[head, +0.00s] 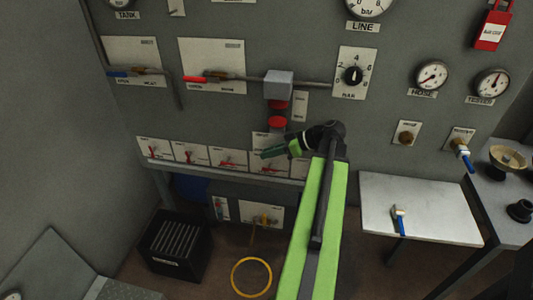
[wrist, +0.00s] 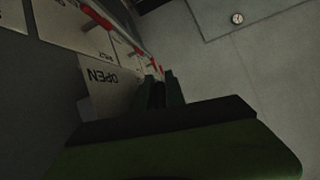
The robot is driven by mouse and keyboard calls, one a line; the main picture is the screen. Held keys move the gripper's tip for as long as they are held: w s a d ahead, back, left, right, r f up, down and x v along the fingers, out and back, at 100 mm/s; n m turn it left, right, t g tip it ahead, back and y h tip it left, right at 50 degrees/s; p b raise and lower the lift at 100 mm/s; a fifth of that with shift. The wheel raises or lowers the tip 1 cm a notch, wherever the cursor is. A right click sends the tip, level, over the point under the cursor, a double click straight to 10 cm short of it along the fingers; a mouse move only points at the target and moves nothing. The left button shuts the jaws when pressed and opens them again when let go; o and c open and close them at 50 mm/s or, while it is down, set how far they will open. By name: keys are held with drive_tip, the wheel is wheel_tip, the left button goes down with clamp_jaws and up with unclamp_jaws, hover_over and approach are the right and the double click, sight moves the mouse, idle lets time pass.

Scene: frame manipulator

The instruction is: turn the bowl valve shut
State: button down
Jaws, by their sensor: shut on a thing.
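A row of small white valve plates with red handles runs along the lower panel, such as the plate at the left end (head: 154,149). Their names are too small to read, so I cannot tell which is the bowl valve. My gripper (head: 266,153) is at the right part of this row, its jaws pointing left across a plate. A red handle (wrist: 135,48) lies just beyond the fingertips. The held part is mostly hidden between the fingers.
A ledge (head: 225,178) runs under the row. A black slatted box (head: 180,243) and a yellow ring (head: 251,278) are below. A red knob (head: 277,122) is just above my gripper. A pale shelf (head: 420,208) with a blue-handled tool stands to the right.

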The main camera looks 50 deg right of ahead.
drive_tip(key=shift+r, duration=0.1)
drive_tip(key=c, duration=1.7)
unclamp_jaws()
drive_tip(key=shift+s, duration=0.1)
drive_tip(key=p+v, duration=0.8)
drive_tip(key=v, duration=0.9)
drive_tip(key=shift+s+d+r+p, duration=0.1)
drive_tip(key=shift+r+p, duration=0.05)
drive_tip(key=shift+p, duration=0.2)
